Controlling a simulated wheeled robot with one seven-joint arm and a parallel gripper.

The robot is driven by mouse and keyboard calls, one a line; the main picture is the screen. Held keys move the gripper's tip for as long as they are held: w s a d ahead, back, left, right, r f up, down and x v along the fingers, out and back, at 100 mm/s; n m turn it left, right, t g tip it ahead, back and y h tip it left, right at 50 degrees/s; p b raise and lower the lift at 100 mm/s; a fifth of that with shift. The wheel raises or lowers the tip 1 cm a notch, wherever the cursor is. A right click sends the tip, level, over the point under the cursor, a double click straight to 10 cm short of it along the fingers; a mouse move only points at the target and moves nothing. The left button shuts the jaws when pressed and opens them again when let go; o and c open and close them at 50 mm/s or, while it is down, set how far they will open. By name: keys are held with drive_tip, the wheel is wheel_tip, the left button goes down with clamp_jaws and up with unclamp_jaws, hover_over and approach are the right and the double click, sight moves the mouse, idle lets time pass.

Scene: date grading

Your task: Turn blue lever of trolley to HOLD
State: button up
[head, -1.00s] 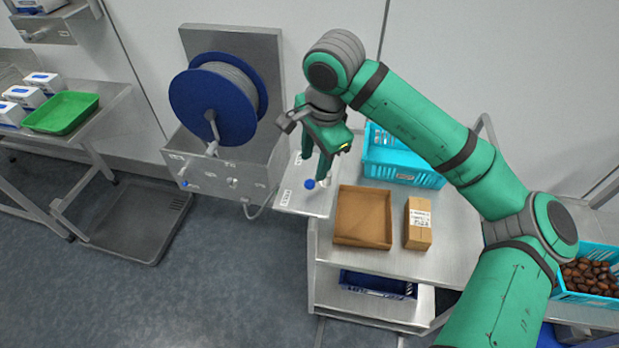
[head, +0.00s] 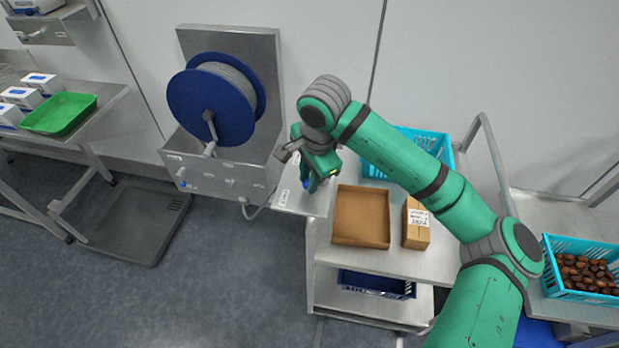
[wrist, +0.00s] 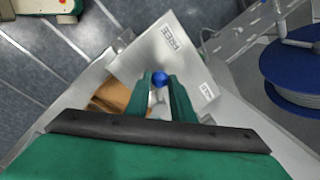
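The trolley (head: 388,258) has a pale metal plate at its left corner, which also shows in the wrist view (wrist: 140,62). The lever's blue ball knob (wrist: 158,78) sits over this plate; in the head view only a bit of blue (head: 305,184) shows by the fingers. My gripper (wrist: 160,82) points down with one finger on each side of the knob. I cannot tell if the fingers press on it. One plate label (wrist: 173,39) seems to read FREE; the other (wrist: 207,90) is too small to read. The lever's arm is mostly hidden between the fingers.
An open brown tray (head: 361,215) and a labelled carton (head: 416,226) stand on the trolley, with a turquoise crate (head: 440,160) behind. A blue cable reel (head: 208,108) on a metal stand is close at left. The floor in front is clear.

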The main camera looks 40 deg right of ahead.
clamp_jaws()
drive_tip(key=m, duration=0.2)
drive_tip(key=w+m, duration=0.1)
drive_tip(key=w+m+h, duration=0.1)
drive_tip(key=m, duration=0.1)
drive_tip(key=shift+w+d+m, duration=0.2)
drive_tip(key=shift+d+m, duration=0.1)
drive_tip(key=m, duration=0.1)
drive_tip(key=w+d+m, duration=0.1)
drive_tip(key=m, duration=0.1)
drive_tip(key=shift+w+m+g+h, duration=0.2)
drive_tip(key=shift+m+g+h, duration=0.1)
drive_tip(key=shift+g, duration=0.1)
drive_tip(key=m, duration=0.2)
drive_tip(key=w+d+m, duration=0.1)
drive_tip(key=d+m+g, duration=0.1)
drive_tip(key=m, duration=0.1)
drive_tip(key=shift+w+m, duration=0.25)
drive_tip(key=shift+m, duration=0.05)
drive_tip(key=shift+w+d+m, duration=0.15)
drive_tip(key=shift+d+m, duration=0.3)
drive_tip(key=shift+m, duration=0.75)
drive_tip(key=shift+d+m+g, duration=0.25)
drive_tip(key=shift+d+m, duration=0.05)
drive_tip(key=shift+m, duration=0.4)
drive_tip(key=shift+d+m+g, duration=0.25)
drive_tip(key=shift+m, duration=0.45)
